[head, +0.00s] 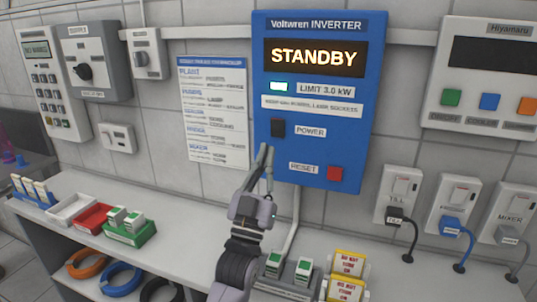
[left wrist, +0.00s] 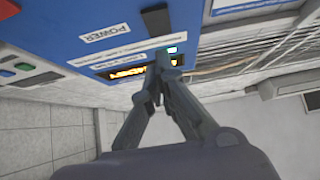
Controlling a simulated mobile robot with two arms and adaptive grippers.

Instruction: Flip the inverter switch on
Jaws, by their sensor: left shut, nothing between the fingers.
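The blue inverter (head: 315,110) hangs on the wall in the head view. A red reset button (head: 335,173) is lower right. My left gripper (head: 266,150) is shut and empty, its tips just below the power switch in the head view. In the left wrist view the closed fingertips (left wrist: 158,67) point toward the panel; I cannot tell whether they touch it.
A counter (head: 180,215) runs below. It holds a red tray (head: 92,218), a green tray (head: 130,238) and yellow warning tags (head: 350,264). Several plugged outlets (head: 398,190) are at the right. A conduit (head: 292,222) drops from the inverter. A paper sheet (head: 213,110) hangs at its left.

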